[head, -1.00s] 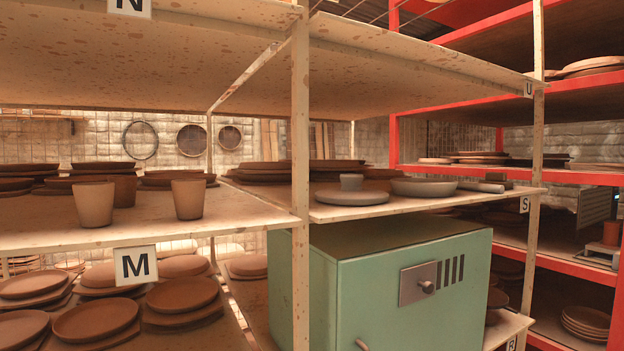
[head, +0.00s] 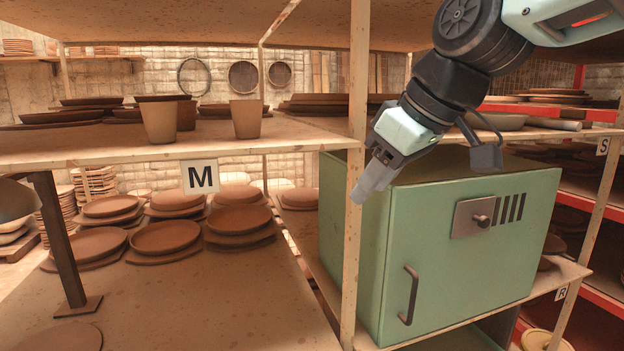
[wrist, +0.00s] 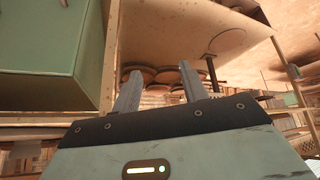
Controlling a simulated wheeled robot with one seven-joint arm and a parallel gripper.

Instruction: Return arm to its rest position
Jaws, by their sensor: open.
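My gripper (head: 374,178) reaches down from the upper right in the head view, in front of the shelf post and the green cabinet's upper left corner. In the wrist view my gripper (wrist: 158,88) shows two grey fingers apart with nothing between them. The green cabinet (head: 455,245) stands shut on the lower shelf, with a dark handle and a grey latch plate on its front. It also shows at the upper left of the wrist view (wrist: 50,45). Whether my fingers touch the post cannot be told.
A wooden post (head: 356,120) stands close by my gripper. The shelf marked M (head: 90,150) bears brown cups and plates. Stacked plates (head: 165,237) lie on the shelf below, whose front part is mostly bare. Red shelving (head: 590,190) stands at the right.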

